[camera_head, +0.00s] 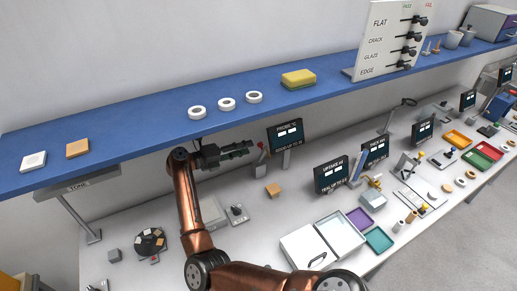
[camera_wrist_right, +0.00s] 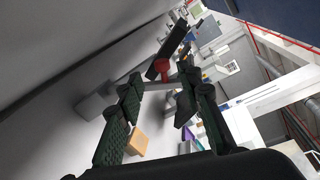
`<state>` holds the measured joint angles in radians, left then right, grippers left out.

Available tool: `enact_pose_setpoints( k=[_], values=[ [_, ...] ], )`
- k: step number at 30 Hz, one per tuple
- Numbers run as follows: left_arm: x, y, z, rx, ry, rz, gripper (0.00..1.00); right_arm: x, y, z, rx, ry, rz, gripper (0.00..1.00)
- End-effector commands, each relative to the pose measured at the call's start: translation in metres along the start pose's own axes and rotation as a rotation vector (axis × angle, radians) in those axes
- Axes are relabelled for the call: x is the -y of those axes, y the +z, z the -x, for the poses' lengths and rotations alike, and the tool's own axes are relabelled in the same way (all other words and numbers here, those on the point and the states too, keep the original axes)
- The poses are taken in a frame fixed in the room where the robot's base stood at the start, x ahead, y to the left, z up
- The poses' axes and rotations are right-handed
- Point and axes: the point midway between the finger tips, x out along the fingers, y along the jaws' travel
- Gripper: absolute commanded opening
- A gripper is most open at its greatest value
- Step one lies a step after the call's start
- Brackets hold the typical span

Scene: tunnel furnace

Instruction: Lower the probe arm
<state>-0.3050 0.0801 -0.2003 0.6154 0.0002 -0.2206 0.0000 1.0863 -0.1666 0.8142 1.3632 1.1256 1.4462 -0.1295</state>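A probe station stands under the blue shelf, with a dark display labelled PROBE (camera_head: 285,134). Beside the display is a small lever-like part with a red top (camera_head: 262,145), which looks like the probe arm; it stands raised and tilted. Its red part also shows in the right wrist view (camera_wrist_right: 162,68), beyond the fingertips. My right gripper (camera_head: 250,149) reaches in from the left just short of it. In the right wrist view my right gripper (camera_wrist_right: 163,85) has its fingers apart with nothing held between them; contact with the red part cannot be told. My left gripper is out of view.
The blue shelf (camera_head: 150,118) runs just above my right gripper. A tan tile (camera_head: 273,189) lies on the bench below. More displays (camera_head: 331,174), a white box (camera_head: 303,247) and coloured trays (camera_head: 379,239) stand to the right. A dark round carousel (camera_head: 150,243) is at left.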

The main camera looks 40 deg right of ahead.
Motion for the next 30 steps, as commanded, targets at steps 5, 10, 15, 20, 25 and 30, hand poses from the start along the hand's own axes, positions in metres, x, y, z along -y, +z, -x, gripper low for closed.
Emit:
enact_pose_setpoints(
  k=[5, 10, 15, 20, 25, 30],
  values=[
    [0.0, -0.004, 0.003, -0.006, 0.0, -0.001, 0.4, 0.003, 0.0, -0.029, -0.001, -0.004, -0.002, 0.33],
    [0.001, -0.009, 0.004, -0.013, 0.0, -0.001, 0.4, 0.003, 0.0, -0.054, 0.0, -0.005, -0.002, 0.33],
    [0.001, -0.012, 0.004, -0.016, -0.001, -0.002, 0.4, 0.003, 0.001, -0.068, 0.001, -0.006, -0.002, 0.33],
    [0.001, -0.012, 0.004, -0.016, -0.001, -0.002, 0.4, 0.003, 0.001, -0.07, 0.002, -0.005, -0.001, 0.33],
    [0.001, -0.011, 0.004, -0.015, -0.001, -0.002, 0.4, 0.002, 0.0, -0.07, 0.001, -0.006, -0.001, 0.32],
    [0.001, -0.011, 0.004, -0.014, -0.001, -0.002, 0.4, 0.002, 0.0, -0.07, 0.001, -0.006, -0.001, 0.2]
  ],
)
